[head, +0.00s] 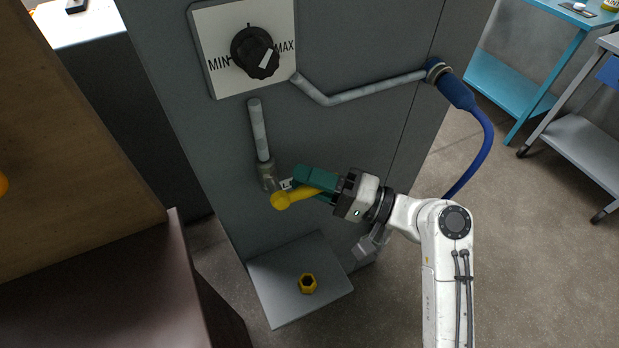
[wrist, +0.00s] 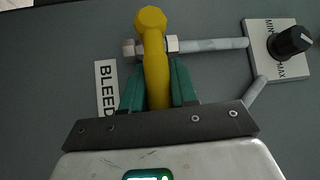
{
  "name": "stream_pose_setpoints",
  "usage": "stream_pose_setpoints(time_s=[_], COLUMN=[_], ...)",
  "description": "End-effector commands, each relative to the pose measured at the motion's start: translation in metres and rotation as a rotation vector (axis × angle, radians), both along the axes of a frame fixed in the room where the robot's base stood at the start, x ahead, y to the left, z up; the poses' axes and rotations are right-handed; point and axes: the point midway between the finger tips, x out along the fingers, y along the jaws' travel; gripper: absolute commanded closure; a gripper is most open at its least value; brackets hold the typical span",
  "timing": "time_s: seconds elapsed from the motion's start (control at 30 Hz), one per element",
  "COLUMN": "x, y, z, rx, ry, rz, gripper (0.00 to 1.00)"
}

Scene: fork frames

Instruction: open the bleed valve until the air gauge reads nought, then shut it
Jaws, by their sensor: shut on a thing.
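The bleed valve (head: 266,176) sits at the lower end of a short grey pipe on the dark grey cabinet. Its yellow lever (head: 282,200) lies across the line of the pipe. My gripper (head: 312,184) reaches in from the right, its green fingers shut on the lever. In the wrist view, the lever (wrist: 151,22) runs down between the fingers of my gripper (wrist: 157,88), and the pipe runs off to the right. The BLEED label (wrist: 107,88) is beside the valve, partly covered by a finger. No air gauge with a needle shows in either view.
A black MIN/MAX knob (head: 254,52) on a white plate sits above the valve. A blue hose (head: 487,140) hangs at the right. A yellow hexagonal piece (head: 301,289) lies on the low grey shelf (head: 270,290). A brown cabinet (head: 70,140) stands close on the left.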

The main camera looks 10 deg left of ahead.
Motion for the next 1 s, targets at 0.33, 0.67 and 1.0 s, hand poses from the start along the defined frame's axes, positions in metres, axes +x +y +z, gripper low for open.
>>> stream_pose_setpoints(time_s=[0.33,0.67,1.0], x=[0.0,-0.002,-0.006], y=[0.0,0.002,0.009], z=[0.003,0.018,0.036], rx=[-0.028,-0.198,-0.464], ry=[-0.017,-0.131,-0.311], rz=[0.001,0.002,0.003], gripper=[1.0,1.0,1.0])
